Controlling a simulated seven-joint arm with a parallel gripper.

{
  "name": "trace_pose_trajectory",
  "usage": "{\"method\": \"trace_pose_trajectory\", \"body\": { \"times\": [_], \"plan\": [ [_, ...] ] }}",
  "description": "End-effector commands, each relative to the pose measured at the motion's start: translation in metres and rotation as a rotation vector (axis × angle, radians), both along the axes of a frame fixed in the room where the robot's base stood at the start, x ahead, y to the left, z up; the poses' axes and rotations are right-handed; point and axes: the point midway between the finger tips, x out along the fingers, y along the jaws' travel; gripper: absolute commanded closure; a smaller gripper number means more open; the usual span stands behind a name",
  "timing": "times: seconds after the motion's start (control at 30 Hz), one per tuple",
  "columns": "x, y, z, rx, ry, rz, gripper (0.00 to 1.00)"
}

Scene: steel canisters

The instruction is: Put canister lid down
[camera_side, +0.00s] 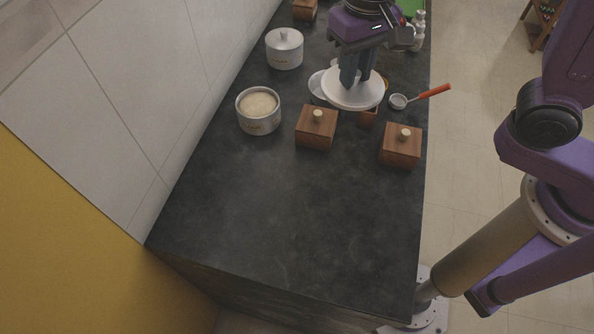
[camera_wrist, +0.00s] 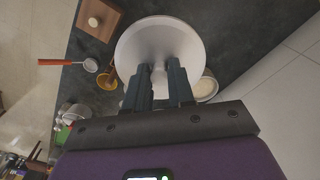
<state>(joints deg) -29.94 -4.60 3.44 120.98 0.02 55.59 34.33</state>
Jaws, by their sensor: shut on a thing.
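My gripper (camera_side: 355,80) is shut on the knob of a round white lid (camera_side: 352,95), held level above the worktop. In the wrist view the lid (camera_wrist: 160,40) fills the upper middle, with its knob (camera_wrist: 158,76) between my fingers (camera_wrist: 158,85). An open canister (camera_side: 258,124) with pale contents stands to the left of the lid in the side view, apart from it. Another canister (camera_side: 284,56) behind it has a lid on. A pale round thing (camera_side: 316,88) is partly hidden behind the held lid.
Wooden boxes with knobs (camera_side: 315,136) (camera_side: 401,154) stand in front. An orange-handled scoop (camera_side: 430,92) lies by the right edge. A white grinder (camera_side: 419,28) stands at the back. The front worktop (camera_side: 290,220) is clear.

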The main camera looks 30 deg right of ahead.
Motion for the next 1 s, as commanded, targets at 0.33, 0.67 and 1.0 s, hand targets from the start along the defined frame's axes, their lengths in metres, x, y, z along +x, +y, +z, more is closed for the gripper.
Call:
{"method": "trace_pose_trajectory", "body": {
  "times": [0.33, 0.67, 1.0],
  "plan": [
    [-0.067, 0.101, -0.001, 0.0, 0.0, 0.004, 1.0],
    [-0.094, 0.127, -0.025, -0.005, 0.004, -0.004, 1.0],
    [-0.094, 0.127, -0.105, -0.007, 0.005, -0.004, 1.0]
  ]
}}
